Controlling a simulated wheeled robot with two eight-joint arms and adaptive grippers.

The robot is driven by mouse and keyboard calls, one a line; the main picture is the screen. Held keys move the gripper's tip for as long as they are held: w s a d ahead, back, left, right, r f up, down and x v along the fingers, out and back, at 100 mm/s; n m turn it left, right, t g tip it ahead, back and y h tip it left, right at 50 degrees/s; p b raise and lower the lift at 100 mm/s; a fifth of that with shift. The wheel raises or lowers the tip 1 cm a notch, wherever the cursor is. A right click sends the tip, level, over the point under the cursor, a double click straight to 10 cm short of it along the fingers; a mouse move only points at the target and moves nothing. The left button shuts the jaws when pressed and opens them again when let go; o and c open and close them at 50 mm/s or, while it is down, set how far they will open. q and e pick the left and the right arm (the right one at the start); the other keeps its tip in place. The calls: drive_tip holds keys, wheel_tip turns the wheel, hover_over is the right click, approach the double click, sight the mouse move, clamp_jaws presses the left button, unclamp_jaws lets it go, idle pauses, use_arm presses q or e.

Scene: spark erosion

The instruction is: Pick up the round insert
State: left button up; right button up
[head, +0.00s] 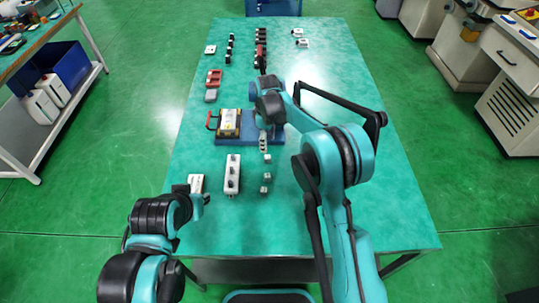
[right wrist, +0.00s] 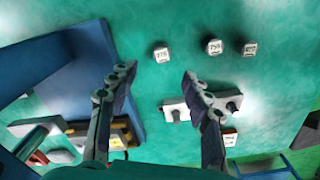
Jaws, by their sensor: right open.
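Three small grey-white inserts stand in a row on the table. In the right wrist view they are a left one (right wrist: 161,53), a middle one (right wrist: 214,47) and a right one (right wrist: 250,48), each with dark marks on top. The middle one looks the most rounded, but I cannot tell for sure which is round. In the head view the near ones show (head: 266,175) (head: 265,190). My right gripper (right wrist: 157,80) is open and empty, its fingers apart below the left insert in its wrist view. My left gripper (head: 198,196) is small and partly hidden by its arm.
A white block with dark knobs (head: 232,174) stands left of the inserts. A blue tray (head: 262,128) with a yellow-and-white box (head: 229,122) lies beyond it. Red and black parts (head: 214,77) stand farther back. The table's right side (head: 390,190) is clear.

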sight(268, 157)
wheel_tip(268, 157, down, 3)
drive_tip(key=shift+a+r+b, duration=0.1)
drive_tip(key=shift+b, duration=0.3)
wheel_tip(268, 157, down, 6)
drive_tip(key=shift+s+r+b, duration=0.1)
drive_tip(key=shift+r+b, duration=0.05)
drive_tip(key=shift+b, duration=1.05)
drive_tip(key=shift+r, duration=0.1)
clamp_jaws()
